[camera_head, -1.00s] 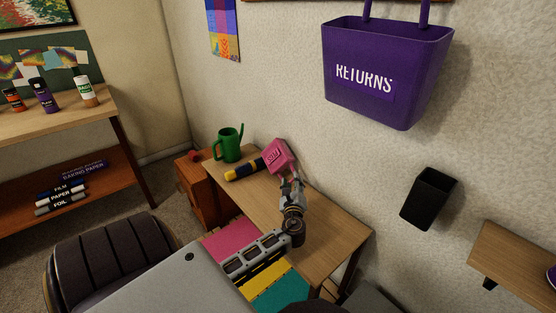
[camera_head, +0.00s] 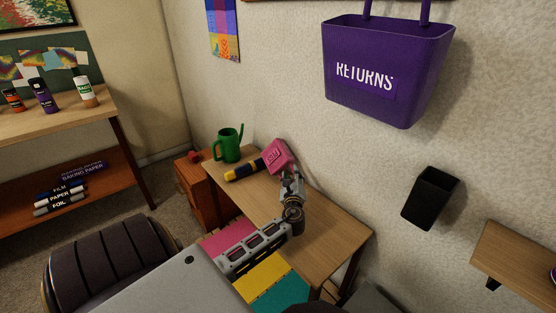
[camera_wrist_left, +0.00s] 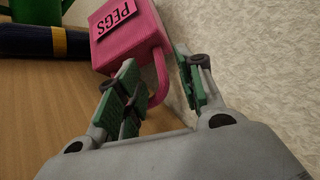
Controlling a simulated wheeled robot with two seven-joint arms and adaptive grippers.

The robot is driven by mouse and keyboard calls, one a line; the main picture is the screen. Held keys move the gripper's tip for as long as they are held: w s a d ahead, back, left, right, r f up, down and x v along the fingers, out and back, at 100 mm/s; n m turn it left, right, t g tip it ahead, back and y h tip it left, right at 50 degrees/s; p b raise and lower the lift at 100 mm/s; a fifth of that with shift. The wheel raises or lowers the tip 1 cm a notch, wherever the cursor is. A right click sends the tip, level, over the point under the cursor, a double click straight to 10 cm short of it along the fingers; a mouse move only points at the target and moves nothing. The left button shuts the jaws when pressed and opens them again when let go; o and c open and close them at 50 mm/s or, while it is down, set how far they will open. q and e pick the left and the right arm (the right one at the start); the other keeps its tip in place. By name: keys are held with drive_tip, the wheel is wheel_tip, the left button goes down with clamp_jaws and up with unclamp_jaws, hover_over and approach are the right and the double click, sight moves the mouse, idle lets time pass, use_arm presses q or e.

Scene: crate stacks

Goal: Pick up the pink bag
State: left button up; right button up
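The pink bag (camera_head: 276,155) is at the back of the wooden desk, close to the wall and beside a dark blue roll with a yellow band. My left gripper (camera_head: 291,176) is right at the bag's near side. In the left wrist view its green-padded fingers (camera_wrist_left: 158,88) are apart, with part of the handle loop between them. A gap shows on either side, so they do not look closed on it. My right gripper is in no view.
A green watering can (camera_head: 228,146) and the blue-yellow roll (camera_head: 244,170) are left of the bag on the desk (camera_head: 325,235). A purple "RETURNS" bin (camera_head: 385,110) and a black holder (camera_head: 430,200) are on the wall. A dark chair (camera_head: 105,265) stands at the lower left.

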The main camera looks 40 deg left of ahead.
sight(282, 164)
use_arm(q)
drive_tip(key=shift+w+a, duration=0.4)
drive_tip(key=shift+w, duration=0.05)
drive_tip(key=shift+w+a, duration=0.25)
drive_tip(key=shift+w+a+b, duration=0.3)
drive_tip(key=shift+w+a, duration=0.1)
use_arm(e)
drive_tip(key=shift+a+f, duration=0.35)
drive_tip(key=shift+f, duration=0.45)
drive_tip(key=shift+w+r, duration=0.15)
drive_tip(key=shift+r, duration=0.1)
use_arm(q)
clamp_jaws()
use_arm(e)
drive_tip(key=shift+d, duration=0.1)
